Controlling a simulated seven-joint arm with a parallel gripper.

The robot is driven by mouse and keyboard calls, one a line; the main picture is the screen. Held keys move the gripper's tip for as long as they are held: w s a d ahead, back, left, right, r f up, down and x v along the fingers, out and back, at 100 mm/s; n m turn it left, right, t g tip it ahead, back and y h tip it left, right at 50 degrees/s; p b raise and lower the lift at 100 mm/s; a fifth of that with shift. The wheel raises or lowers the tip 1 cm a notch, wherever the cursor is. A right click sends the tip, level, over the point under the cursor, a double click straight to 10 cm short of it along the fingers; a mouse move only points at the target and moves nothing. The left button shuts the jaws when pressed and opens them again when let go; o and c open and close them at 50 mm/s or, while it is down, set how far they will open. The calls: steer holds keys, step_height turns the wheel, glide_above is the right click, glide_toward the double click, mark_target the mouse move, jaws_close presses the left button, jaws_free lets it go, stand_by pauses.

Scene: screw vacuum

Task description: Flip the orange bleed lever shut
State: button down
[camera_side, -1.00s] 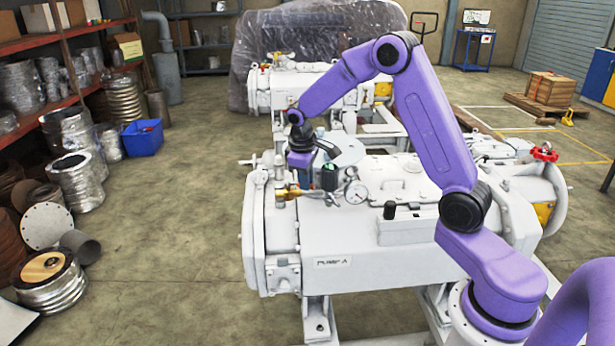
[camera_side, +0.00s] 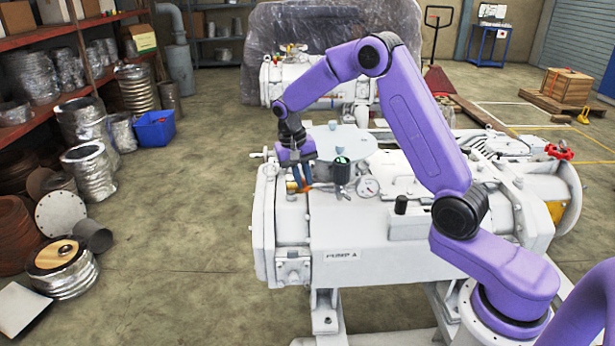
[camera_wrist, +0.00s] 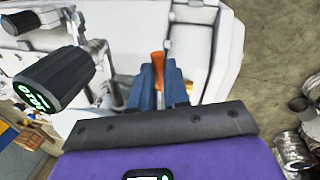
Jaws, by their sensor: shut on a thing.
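The orange bleed lever (camera_wrist: 158,59) shows in the wrist view as a short orange piece between my two blue fingertips. In the side view the orange lever (camera_side: 295,186) is at the top left end of the white pump marked PUMP A (camera_side: 340,222). My gripper (camera_side: 302,186) points down from above at this spot. In the wrist view my gripper (camera_wrist: 160,76) is shut on the lever, and its fingers hide the lower part. The lever's exact angle is hard to tell.
A dark cylindrical gauge with a green display (camera_wrist: 48,80) stands close to the left of my fingers in the wrist view. A round dial gauge (camera_side: 368,187) is to the right on the pump top.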

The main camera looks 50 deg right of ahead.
steer(key=shift+w+a+m, duration=0.4)
steer(key=shift+m, duration=0.7)
steer(key=c, duration=1.1)
jaws_free()
steer(key=shift+w+r, duration=0.1)
step_height(320, 180, up, 17)
steer(key=w+a, duration=0.2)
steer(key=shift+w+a, duration=0.15)
steer(key=shift+a, duration=0.05)
